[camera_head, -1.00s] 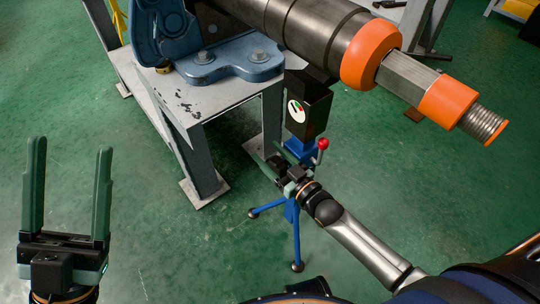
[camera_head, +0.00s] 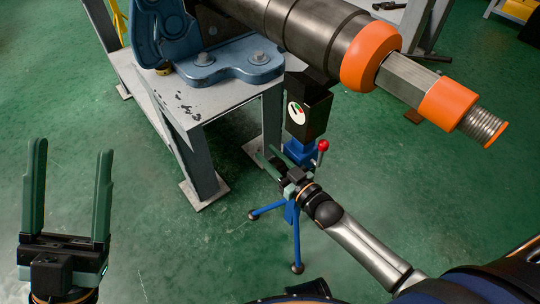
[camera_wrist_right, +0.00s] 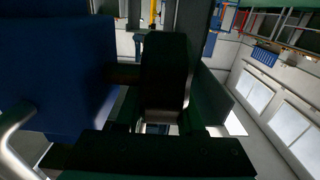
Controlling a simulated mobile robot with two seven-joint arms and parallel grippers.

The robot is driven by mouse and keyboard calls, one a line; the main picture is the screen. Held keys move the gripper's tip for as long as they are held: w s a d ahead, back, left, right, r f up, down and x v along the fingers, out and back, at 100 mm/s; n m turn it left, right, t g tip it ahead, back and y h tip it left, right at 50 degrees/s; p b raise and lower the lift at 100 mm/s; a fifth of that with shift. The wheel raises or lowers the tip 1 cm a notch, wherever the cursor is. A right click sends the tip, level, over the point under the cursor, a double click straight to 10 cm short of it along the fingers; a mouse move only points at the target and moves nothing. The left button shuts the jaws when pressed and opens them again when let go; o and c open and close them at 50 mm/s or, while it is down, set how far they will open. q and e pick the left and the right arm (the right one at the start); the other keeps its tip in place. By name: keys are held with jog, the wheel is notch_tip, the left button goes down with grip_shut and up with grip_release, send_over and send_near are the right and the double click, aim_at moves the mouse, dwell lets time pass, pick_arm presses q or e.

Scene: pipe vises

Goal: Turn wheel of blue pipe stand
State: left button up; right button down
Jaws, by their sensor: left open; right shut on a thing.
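The blue pipe stand (camera_head: 299,151) stands on the floor at the centre of the head view, with blue legs and a black upper part under the pipe. A lever with a red ball (camera_head: 323,146) sticks up at its right side. My right gripper (camera_head: 267,160) is at the stand's column, below the black part. It is shut on a dark part that looks like the stand's wheel; this dark part (camera_wrist_right: 165,70) shows between the fingers in the right wrist view. The wheel's full outline is hidden. My left gripper (camera_head: 70,190) is open and empty at the lower left.
A grey metal table (camera_head: 190,105) with a blue vise (camera_head: 235,60) stands just behind and left of the stand. A heavy pipe (camera_head: 310,30) with orange rings (camera_head: 371,53) runs overhead to the right. The green floor (camera_head: 430,200) at right is clear.

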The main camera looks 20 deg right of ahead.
jog(key=shift+s+f+t+b, duration=0.1)
jog(key=shift+t+b, duration=0.2)
jog(key=shift+b, duration=0.5)
jog(key=t+b, duration=0.1)
jog(key=b, duration=0.1)
jog(key=t+y+b, duration=0.1)
jog(key=b, duration=0.1)
jog(key=s+t+b, duration=0.1)
jog(key=t+b, duration=0.1)
jog(key=shift+d+r+y, duration=0.2)
jog(key=shift+r+y, duration=0.1)
jog(key=shift+r, duration=0.05)
jog(key=shift+s+r+t, duration=0.2)
jog(key=shift+r+t, duration=0.05)
jog(key=shift+t, duration=0.25)
pick_arm(q)
notch_tip(320, 180, down, 9)
jog(key=d, duration=0.1)
jog(key=shift+w+g+b, duration=0.2)
jog(key=shift+g+b, duration=0.1)
jog(key=shift+b, duration=0.05)
pick_arm(e)
jog(key=shift+s+d+r+t+y, duration=0.1)
jog(key=shift+s+d+t+y, duration=0.05)
jog(key=shift+t+y, duration=0.25)
pick_arm(q)
jog(key=shift+f, duration=0.1)
pick_arm(e)
jog(key=c, duration=0.5)
grip_release()
